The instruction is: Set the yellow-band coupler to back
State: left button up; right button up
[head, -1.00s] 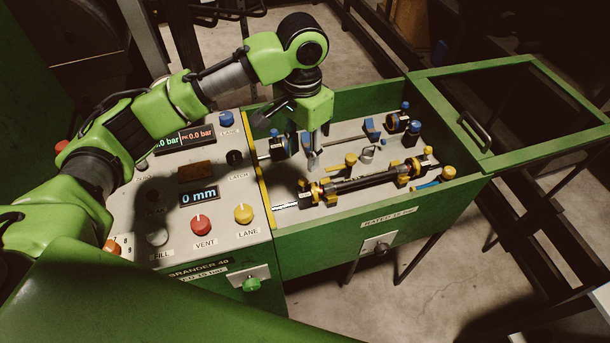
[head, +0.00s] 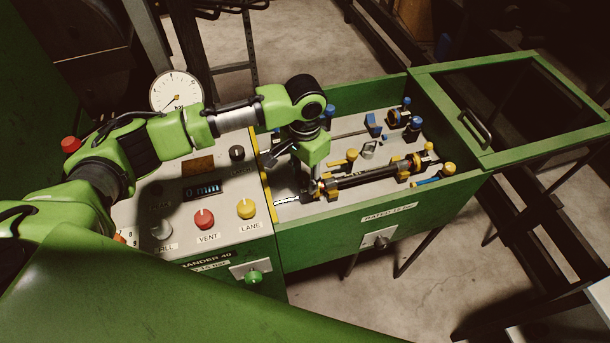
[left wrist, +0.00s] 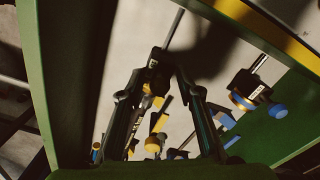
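The yellow-band coupler (head: 329,188) sits at the left end of a dark hose (head: 368,178) in the green tray, near its front left. My left gripper (head: 308,188) points down beside it and partly hides it. In the left wrist view the two fingers of my left gripper (left wrist: 158,75) are apart, with a dark labelled block (left wrist: 157,57) just beyond or between their tips. I cannot tell whether they touch it. A yellow knob (left wrist: 153,144) and yellow parts show between the fingers. My right gripper is not in view.
A blue-band coupler (left wrist: 243,92) stands to the right in the left wrist view. The tray's green front wall (head: 350,216) is close to my gripper. The control panel with a red VENT knob (head: 204,219) and yellow LANE knob (head: 246,208) lies left. The guard frame (head: 540,145) stands open right.

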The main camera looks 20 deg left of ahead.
pick_arm(q)
grip_shut()
jog(key=shift+s+a+r+p, duration=0.1)
jog(key=shift+a+p, duration=0.05)
jog(key=shift+p, duration=0.15)
jog(key=a+p, duration=0.1)
jog(key=s+a+p, duration=0.1)
jog(key=shift+s+a+p, duration=0.3)
jog(key=shift+a, duration=0.05)
jog(key=shift+o, duration=0.2)
grip_release()
jog(key=shift+o, duration=1)
jog(key=shift+s+a, duration=0.1)
